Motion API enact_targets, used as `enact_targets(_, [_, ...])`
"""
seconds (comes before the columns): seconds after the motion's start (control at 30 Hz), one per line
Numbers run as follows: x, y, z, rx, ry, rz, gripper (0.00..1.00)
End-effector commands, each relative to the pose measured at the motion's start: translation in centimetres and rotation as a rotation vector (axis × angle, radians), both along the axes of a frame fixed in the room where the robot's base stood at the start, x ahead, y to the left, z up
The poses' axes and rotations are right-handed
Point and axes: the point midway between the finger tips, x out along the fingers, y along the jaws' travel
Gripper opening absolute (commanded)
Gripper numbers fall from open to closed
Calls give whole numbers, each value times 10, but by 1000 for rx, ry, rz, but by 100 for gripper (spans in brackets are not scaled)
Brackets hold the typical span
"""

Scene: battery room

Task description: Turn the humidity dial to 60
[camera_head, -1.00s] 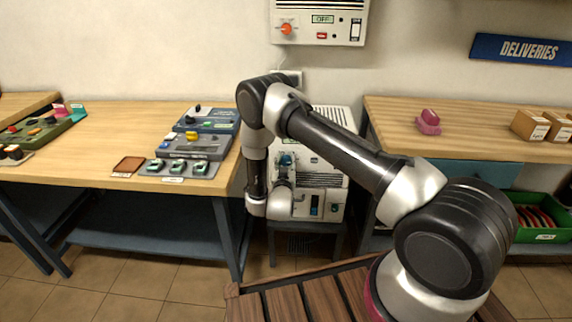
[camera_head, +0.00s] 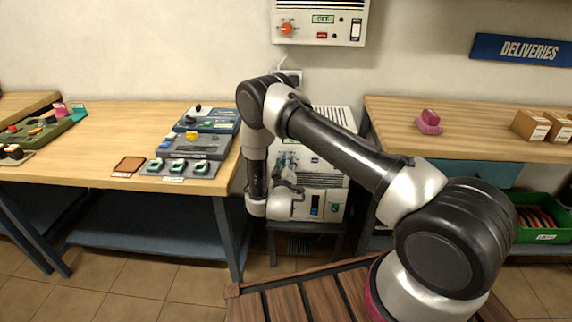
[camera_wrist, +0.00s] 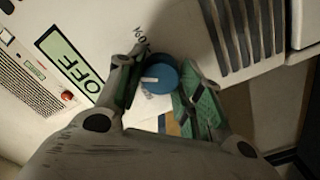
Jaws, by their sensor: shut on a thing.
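The humidity dial is a round blue knob (camera_wrist: 160,77) with a pale pointer line, on the front of a white machine (camera_head: 330,165). In the wrist view my gripper (camera_wrist: 158,88) has its two green-padded fingers on either side of the knob, shut on it. The pointer line lies towards the left of the knob. A display (camera_wrist: 75,62) beside it reads OFF. The scale marks around the knob are mostly hidden by my fingers, so the set value cannot be read. In the head view my arm covers the knob, and my gripper (camera_head: 288,186) shows only in part.
Vent slats (camera_wrist: 240,35) stand close to the knob on the machine's face. A wooden workbench (camera_head: 80,150) with control boxes is on the left. Another bench (camera_head: 470,140) with cartons is on the right. A wall unit (camera_head: 320,22) with an orange knob hangs above.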

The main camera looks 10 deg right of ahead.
Motion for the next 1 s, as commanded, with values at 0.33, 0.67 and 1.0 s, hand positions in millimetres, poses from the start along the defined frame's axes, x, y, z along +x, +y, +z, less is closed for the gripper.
enact_targets(0.33, [0,1,-1,-39,14,1,12])
enact_targets(0.67, [0,1,-1,-39,14,1,45])
enact_targets(1.0, [0,0,0,-38,13,1,58])
